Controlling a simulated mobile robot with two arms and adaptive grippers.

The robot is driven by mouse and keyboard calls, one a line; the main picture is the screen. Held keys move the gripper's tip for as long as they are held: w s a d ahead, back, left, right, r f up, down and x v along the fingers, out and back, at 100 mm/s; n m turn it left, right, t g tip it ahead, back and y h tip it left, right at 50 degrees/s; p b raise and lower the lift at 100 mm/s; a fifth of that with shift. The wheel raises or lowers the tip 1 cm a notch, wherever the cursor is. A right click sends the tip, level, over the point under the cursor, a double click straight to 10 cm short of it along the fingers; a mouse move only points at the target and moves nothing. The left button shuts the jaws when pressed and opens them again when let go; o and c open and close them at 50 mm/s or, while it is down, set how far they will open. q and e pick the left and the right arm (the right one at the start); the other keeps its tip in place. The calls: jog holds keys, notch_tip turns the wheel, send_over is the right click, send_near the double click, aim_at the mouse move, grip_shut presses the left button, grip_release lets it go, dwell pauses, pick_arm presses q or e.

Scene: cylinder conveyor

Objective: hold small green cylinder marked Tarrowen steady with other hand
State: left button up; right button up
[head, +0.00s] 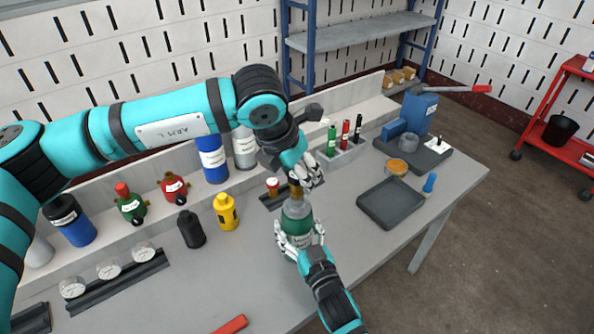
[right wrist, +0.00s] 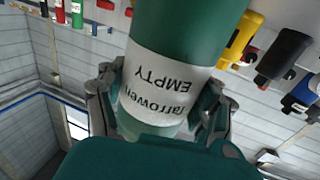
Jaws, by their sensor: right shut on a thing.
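The small green cylinder (head: 297,211) stands upright on the grey workbench (head: 359,254), with a brass-coloured valve on top. In the right wrist view the green cylinder (right wrist: 183,35) carries a white label reading "Tarrowen EMPTY", upside down. My right gripper (head: 299,241) is shut around its body; its fingers (right wrist: 163,112) show on both sides in the wrist view. My left gripper (head: 304,178) is at the top of the cylinder, its fingers beside the valve. Whether they close on the valve is too small to tell.
A yellow bottle (head: 226,212) and a black bottle (head: 191,230) stand left of the cylinder. An empty dark tray (head: 390,203) and a blue vise-like device (head: 417,113) are to the right. Three gauges (head: 109,268) sit on a rack at left.

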pick_arm(q)
jog(key=m, duration=0.3)
jog(key=m+g+h, duration=0.1)
jog(key=m, duration=0.2)
jog(key=shift+g, duration=0.3)
jog(key=shift+f, duration=0.1)
jog(key=shift+f, duration=1.15)
grip_shut()
